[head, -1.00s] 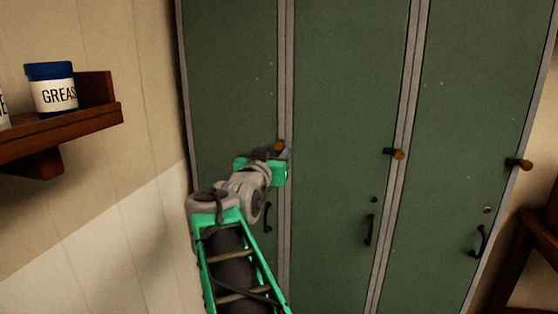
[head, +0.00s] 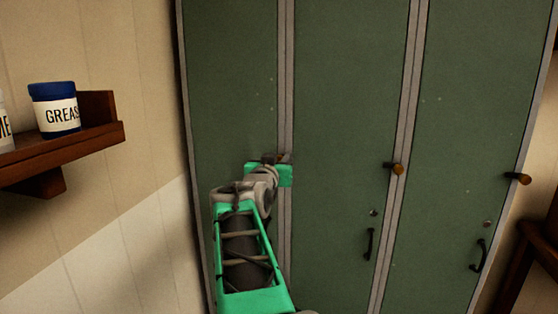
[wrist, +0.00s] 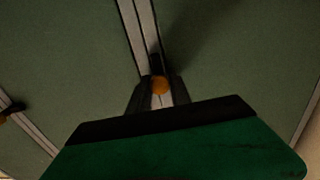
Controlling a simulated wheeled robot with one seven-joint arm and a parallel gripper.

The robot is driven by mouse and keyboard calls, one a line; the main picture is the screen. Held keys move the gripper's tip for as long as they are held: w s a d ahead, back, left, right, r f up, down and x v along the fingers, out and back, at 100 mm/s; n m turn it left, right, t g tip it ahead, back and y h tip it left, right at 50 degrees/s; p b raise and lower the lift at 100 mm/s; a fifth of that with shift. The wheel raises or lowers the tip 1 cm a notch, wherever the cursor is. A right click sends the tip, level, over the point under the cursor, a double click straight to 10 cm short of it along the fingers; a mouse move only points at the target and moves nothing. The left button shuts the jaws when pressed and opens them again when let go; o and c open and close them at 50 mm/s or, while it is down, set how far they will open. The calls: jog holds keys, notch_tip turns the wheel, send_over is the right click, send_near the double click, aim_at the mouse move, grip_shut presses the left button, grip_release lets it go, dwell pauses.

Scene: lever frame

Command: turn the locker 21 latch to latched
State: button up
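No locker number shows in either view. My gripper (head: 284,158) is at the latch on the seam beside the leftmost locker door (head: 232,80); in the head view it hides this latch. In the wrist view, the latch's orange knob (wrist: 160,84) on its short dark stem (wrist: 155,63) lies between my two dark fingertips, one on each side. The fingers are close to the knob; I cannot tell whether they press on it.
The middle locker's latch (head: 397,169) and the right locker's latch (head: 518,178) stick out from the doors. Black pull handles (head: 369,244) sit lower. A shelf (head: 75,148) with a grease tin (head: 55,108) is on the left wall. A wooden frame (head: 535,250) stands at right.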

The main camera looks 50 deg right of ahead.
grip_shut()
jog(key=shift+f+b, duration=0.15)
jog(key=shift+b, duration=0.35)
jog(key=m+b, duration=0.1)
jog(key=b, duration=0.1)
jog(key=m+b, duration=0.2)
jog(key=b, duration=0.1)
jog(key=shift+f, duration=0.25)
jog(key=m+b, duration=0.4)
jog(key=shift+s+b, duration=0.1)
jog(key=shift+b, duration=0.25)
jog(key=m+b, duration=0.5)
jog(key=shift+m, duration=0.3)
jog(key=m+b, duration=0.3)
jog(key=m, duration=0.2)
jog(key=shift+r, duration=0.15)
jog(key=shift+r+m+b, duration=0.1)
jog(key=shift+m+b, duration=0.2)
jog(key=shift+b, duration=0.05)
jog(key=o, duration=0.6)
grip_release()
